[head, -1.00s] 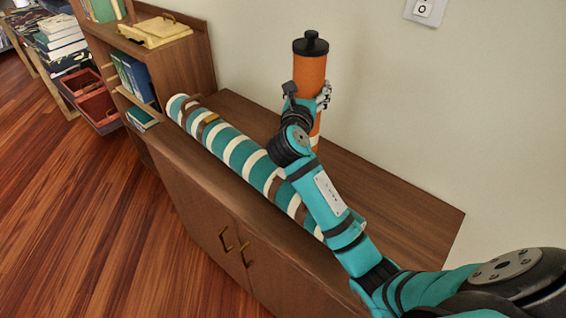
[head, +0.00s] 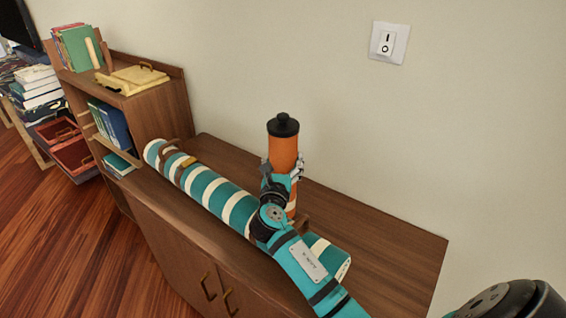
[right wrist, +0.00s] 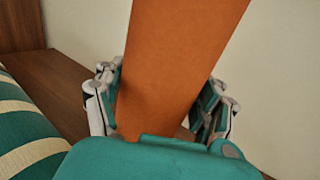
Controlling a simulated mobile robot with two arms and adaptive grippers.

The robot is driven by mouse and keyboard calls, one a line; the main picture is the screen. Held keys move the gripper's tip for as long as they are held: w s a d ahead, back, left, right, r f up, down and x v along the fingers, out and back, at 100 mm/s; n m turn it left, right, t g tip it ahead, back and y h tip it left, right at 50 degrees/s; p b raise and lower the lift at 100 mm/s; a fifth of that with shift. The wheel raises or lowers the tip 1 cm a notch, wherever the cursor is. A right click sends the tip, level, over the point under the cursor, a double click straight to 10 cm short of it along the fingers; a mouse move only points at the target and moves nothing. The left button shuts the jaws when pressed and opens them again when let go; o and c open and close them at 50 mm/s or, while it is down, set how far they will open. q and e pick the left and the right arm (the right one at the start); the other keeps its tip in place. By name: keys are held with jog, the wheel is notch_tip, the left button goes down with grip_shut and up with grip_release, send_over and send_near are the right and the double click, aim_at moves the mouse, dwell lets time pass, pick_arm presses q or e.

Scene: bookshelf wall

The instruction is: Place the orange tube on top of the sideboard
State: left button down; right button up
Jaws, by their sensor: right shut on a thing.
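The orange tube (head: 284,150) has a black knobbed cap and pale bands low down. It stands upright over the back part of the wooden sideboard (head: 385,235). My right gripper (head: 282,180) is shut around its lower part, with fingers on both sides. In the right wrist view the tube (right wrist: 180,70) fills the middle between the fingers (right wrist: 163,105). The tube's foot is hidden by my gripper and arm, so I cannot tell whether it touches the top. My left gripper is not in view.
A long teal and cream striped roll (head: 208,190) lies along the sideboard, in front of the tube. A bookshelf (head: 158,102) with books adjoins the left end. A wall switch (head: 389,42) is above. The sideboard top right of the tube is clear.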

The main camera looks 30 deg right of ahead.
jog(key=o, duration=1.3)
jog(key=shift+f, duration=0.1)
jog(key=o, duration=0.5)
jog(key=shift+r, duration=0.2)
jog(key=b+v, duration=0.1)
jog(key=v, duration=1.1)
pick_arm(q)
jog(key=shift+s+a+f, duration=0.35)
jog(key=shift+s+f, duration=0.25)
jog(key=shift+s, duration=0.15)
